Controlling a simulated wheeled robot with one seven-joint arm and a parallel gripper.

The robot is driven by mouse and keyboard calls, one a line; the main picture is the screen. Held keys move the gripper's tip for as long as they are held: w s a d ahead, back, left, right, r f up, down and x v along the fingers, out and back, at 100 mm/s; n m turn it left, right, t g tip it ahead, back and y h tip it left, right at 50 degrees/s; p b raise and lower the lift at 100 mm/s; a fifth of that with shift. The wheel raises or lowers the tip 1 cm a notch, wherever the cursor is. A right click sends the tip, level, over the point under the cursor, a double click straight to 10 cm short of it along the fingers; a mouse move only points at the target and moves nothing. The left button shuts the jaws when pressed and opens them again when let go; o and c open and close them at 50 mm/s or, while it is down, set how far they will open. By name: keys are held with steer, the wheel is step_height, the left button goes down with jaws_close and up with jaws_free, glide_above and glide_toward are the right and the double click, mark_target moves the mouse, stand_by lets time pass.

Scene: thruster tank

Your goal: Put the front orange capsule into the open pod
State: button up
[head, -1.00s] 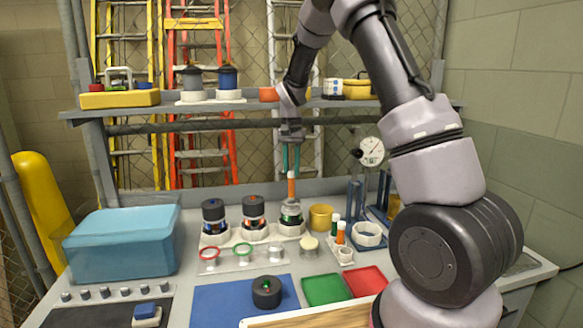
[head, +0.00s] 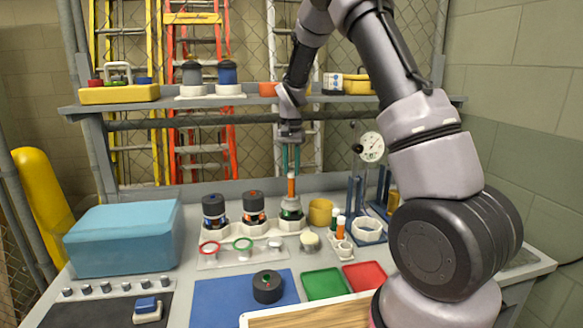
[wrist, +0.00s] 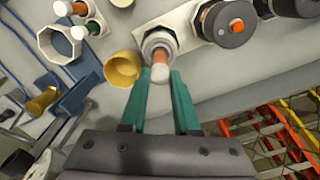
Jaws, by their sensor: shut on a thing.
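An orange capsule with a white end (head: 291,186) stands upright at the open pod (head: 290,209), the right one in a row of three. My gripper (head: 291,168), with teal fingers, is above the pod and shut on the capsule's upper end. In the wrist view the white end of the capsule (wrist: 160,73) lies between the fingertips (wrist: 161,76), and its orange part reaches to the mouth of the pod (wrist: 158,43). How deep its lower end sits is hidden. Another orange capsule (head: 341,230) stands in a small white rack (head: 342,247) beside a green one.
Two capped pods (head: 213,210) (head: 253,207) stand left of the open one. A yellow cup (head: 320,212) is close on its right. Red and green rings (head: 243,244) lie in front. A dark cap (head: 267,287) rests on a blue mat (head: 225,303). A shelf (head: 250,103) runs behind my arm.

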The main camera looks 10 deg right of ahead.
mark_target(291, 172)
steer(key=shift+f, duration=0.2)
steer(key=shift+f, duration=0.7)
steer(key=shift+f, duration=0.1)
steer(key=shift+f, duration=0.75)
steer(key=shift+f, duration=0.45)
steer(key=shift+f, duration=0.35)
steer(key=shift+f, duration=0.1)
stand_by(0.4)
